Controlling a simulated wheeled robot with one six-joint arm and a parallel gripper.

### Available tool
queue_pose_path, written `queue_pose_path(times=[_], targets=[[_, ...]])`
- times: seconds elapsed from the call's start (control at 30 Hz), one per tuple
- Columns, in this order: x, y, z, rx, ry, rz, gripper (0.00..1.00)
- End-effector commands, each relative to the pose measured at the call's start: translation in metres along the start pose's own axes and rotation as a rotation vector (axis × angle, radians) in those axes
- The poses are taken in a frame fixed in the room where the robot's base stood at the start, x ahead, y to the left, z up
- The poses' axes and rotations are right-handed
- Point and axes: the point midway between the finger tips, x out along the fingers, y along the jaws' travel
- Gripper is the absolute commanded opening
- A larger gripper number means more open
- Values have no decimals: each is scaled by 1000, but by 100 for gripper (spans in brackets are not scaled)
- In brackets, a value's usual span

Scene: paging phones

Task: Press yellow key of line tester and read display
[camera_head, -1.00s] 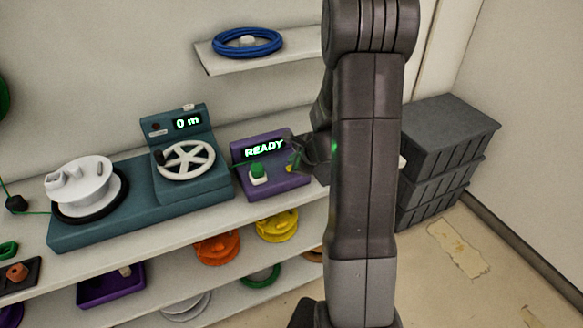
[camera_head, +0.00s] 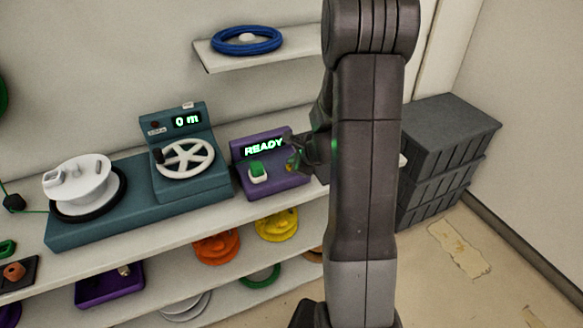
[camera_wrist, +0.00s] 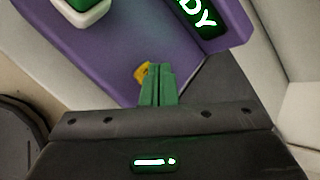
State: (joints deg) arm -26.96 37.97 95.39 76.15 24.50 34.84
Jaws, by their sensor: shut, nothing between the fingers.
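The purple line tester (camera_head: 270,178) stands on the bench shelf, its display (camera_head: 264,148) reading "READY" in green. The display also shows partly in the wrist view (camera_wrist: 198,14), cut to "DY". The yellow key (camera_wrist: 141,73) shows in the wrist view, partly hidden behind my fingertips. My gripper (camera_wrist: 159,72) is shut, with its green fingers together and nothing held. The fingertips are over or against the yellow key; I cannot tell whether they touch it. In the head view, my gripper (camera_head: 296,156) is at the right side of the tester, and my arm hides what lies farther right.
A green key in a white block (camera_head: 257,176) sits on the tester, left of the yellow key. A teal winding machine (camera_head: 185,195), reading "0 m", stands left. Grey crates (camera_head: 445,150) are stacked right. Coloured coils lie on lower shelves, and a blue coil (camera_head: 246,42) above.

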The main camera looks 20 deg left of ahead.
Motion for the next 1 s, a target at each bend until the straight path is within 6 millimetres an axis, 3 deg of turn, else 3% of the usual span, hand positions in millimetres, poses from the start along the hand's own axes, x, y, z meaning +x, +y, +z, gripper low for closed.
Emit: queue_pose_path(times=[1.0], targets=[[6,4,-4,0,0,0,0]])
